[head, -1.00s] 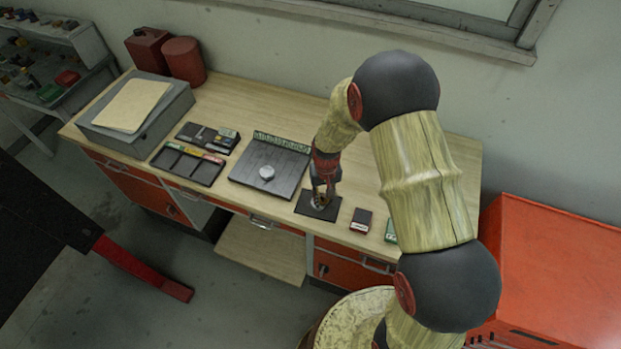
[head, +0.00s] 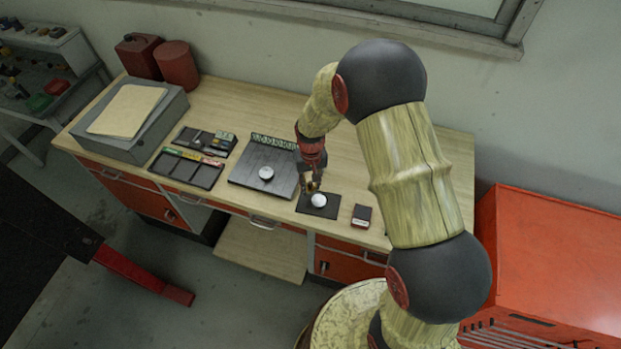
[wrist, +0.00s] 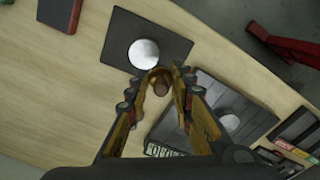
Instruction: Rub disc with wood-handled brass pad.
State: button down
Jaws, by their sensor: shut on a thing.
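A bright silver disc (head: 318,200) lies on a small black mat (head: 330,212) near the table's front edge. In the wrist view the disc (wrist: 143,54) lies on the mat (wrist: 120,27), just beyond my fingertips. My gripper (head: 311,186) is shut on a small brown and brass-coloured piece (wrist: 160,78), which looks like the wood-handled brass pad. Its underside is hidden. The gripper is at the disc's left, near the mat's left edge, in the head view. I cannot tell whether the pad touches anything.
A second silver disc (head: 266,172) sits on a dark grey board (head: 250,178) to the left. A dark block (head: 362,214) stands right of the mat. Farther left are a compartment tray (head: 186,170) and a grey box (head: 150,130). The wooden tabletop (head: 222,112) is clear behind them.

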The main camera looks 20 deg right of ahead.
jog(key=shift+r+p, duration=0.6)
jog(key=shift+r, duration=0.95)
jog(key=shift+s, duration=0.1)
jog(key=shift+d+f, duration=0.1)
jog(key=shift+f, duration=0.05)
